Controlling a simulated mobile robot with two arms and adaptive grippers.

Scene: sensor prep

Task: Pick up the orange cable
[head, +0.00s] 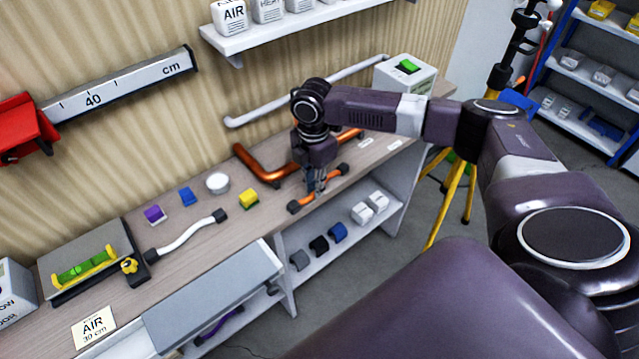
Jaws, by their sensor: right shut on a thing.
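The orange cable (305,201) is a short orange length with black end caps, near the front edge of the wooden worktop (190,258). My right gripper (318,190) points down over it and is shut on its middle part. The fingers hide that part of the cable. I cannot tell whether the cable is lifted or still touches the worktop. My left gripper is not in view.
A thicker copper-orange pipe (262,174) lies just behind. A yellow block (248,198), white round piece (217,183) and white cable (187,236) are to the left. A white box with a green switch (405,72) stands at the back right. A shelf below holds small blocks.

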